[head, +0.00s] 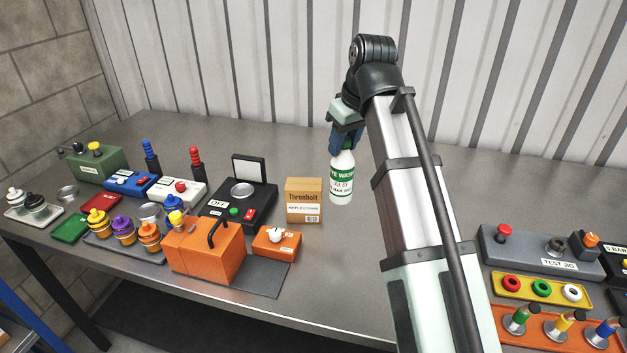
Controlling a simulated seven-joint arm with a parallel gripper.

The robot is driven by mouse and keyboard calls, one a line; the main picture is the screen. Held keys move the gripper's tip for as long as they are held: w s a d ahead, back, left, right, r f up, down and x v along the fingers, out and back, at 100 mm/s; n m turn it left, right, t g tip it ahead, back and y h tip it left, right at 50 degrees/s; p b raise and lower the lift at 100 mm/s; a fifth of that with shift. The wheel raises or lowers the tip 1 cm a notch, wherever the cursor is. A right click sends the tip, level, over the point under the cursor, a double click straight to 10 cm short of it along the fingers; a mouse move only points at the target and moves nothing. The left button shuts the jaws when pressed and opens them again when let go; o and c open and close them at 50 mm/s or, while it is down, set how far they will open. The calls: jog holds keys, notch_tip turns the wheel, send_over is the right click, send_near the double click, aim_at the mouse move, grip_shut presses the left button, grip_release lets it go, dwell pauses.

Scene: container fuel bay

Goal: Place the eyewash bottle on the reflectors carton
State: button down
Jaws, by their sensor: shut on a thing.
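The eyewash bottle (341,184) is white with green lettering and hangs upright in the head view. My gripper (344,150) is shut on its top, and the fingertips partly hide the cap. The bottle's exact height above the table is hard to tell.
Left of the carton stand a black device (238,205) with a raised lid, an orange case (205,250) with a handle and a small orange box (276,243). A grey test jig (520,248) and trays are at the right.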

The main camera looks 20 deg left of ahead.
jog(key=w+a+r, duration=0.4)
jog(key=a+r, duration=0.6)
jog(key=a, duration=0.1)
notch_tip(320, 180, down, 10)
jog(key=shift+d+m, duration=0.35)
jog(key=shift+m, duration=0.05)
jog(key=shift+s, duration=0.1)
jog(key=c, duration=0.7)
grip_release()
jog(key=shift+f, duration=0.1)
jog(key=v, duration=1.2)
